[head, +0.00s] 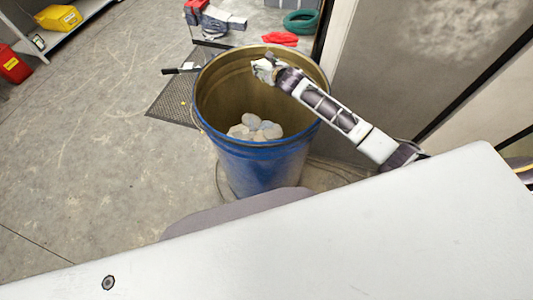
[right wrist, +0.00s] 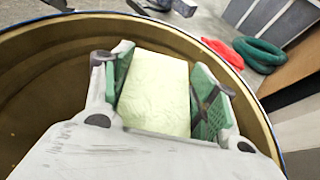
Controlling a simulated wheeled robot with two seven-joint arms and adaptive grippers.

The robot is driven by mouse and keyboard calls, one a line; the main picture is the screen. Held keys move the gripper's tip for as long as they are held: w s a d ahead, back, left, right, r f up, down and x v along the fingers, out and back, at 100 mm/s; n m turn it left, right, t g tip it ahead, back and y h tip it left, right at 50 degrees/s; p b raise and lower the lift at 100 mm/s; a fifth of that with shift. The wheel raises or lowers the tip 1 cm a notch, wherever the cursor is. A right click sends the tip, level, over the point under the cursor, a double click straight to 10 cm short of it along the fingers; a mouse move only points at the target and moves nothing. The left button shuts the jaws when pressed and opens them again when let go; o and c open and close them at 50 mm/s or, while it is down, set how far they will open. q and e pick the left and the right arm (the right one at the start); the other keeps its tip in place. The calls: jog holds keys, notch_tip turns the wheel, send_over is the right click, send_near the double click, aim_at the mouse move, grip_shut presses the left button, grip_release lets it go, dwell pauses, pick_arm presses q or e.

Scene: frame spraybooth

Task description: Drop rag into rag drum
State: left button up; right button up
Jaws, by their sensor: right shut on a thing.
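The rag drum (head: 255,165) is an open blue drum with a tan inside, standing beyond the white surface in the head view. My right gripper (head: 265,69) is over the drum's mouth, near its far right rim. In the right wrist view my right gripper (right wrist: 160,92) is shut on the pale yellow-green rag (right wrist: 157,85), which sits between its green finger pads. The drum's rim (right wrist: 50,24) curves around the gripper there. In the head view I cannot make out the rag clearly. My left gripper is not in view.
Several pale crumpled lumps (head: 256,128) lie inside the drum. A dark mesh mat (head: 170,103) lies left of it. A grey wall panel (head: 385,70) stands close on the right. A red item (head: 280,39) and green coil (head: 300,21) lie behind. The left floor is mostly clear.

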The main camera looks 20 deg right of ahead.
jog(key=shift+f, duration=0.9)
jog(key=shift+f+b, duration=1)
jog(key=shift+b, duration=0.1)
jog(key=shift+f+b, duration=0.85)
jog(key=shift+b, duration=0.15)
jog(key=o, duration=1)
jog(key=shift+s, duration=0.1)
